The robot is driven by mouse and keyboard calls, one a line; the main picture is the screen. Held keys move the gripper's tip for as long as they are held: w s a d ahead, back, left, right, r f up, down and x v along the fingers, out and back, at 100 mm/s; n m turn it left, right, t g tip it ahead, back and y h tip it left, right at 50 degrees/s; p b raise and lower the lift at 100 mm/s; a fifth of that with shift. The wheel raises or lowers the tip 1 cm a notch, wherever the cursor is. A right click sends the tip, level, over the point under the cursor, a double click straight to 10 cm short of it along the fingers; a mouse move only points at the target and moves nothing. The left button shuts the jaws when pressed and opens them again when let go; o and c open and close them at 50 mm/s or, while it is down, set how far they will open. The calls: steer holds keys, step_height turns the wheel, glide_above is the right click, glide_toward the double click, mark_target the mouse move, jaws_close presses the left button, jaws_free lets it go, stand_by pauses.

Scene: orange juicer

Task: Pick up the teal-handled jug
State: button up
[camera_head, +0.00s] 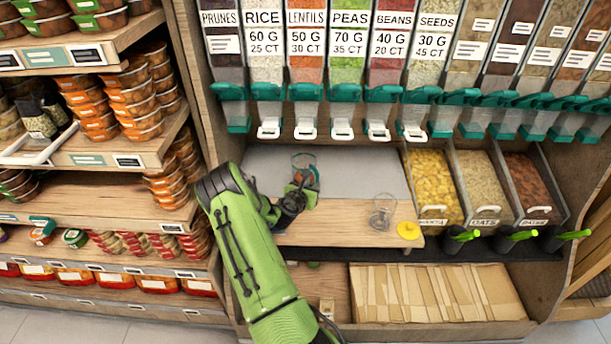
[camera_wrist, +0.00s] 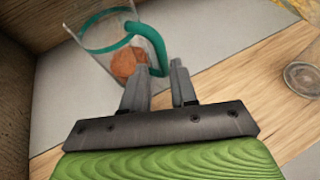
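The teal-handled jug (camera_head: 305,168) is clear, with a teal rim band and orange-brown contents. It stands near the left end of the grey counter area; any small gap under it cannot be seen. In the wrist view the jug (camera_wrist: 115,50) is at the upper left, its teal handle curving down between my fingertips. My gripper (camera_head: 296,196) is at the jug's handle in the head view. In the wrist view my gripper (camera_wrist: 160,75) has its fingers close together, one on each side of the handle, looking shut on it. The handle's lower end is partly hidden by the fingers.
A clear glass (camera_head: 383,212) and a yellow item (camera_head: 408,230) sit on the wooden ledge to the right. Dispensers with white and teal spouts (camera_head: 307,130) hang above. A wooden side wall (camera_wrist: 15,80) is close left. Open bins (camera_head: 434,185) stand right.

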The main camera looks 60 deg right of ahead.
steer(key=b+x, duration=0.1)
steer(key=x, duration=0.4)
steer(key=shift+s+d+f, duration=0.15)
steer(key=shift+d+f, duration=0.15)
steer(key=shift+r, duration=0.1)
jaws_close()
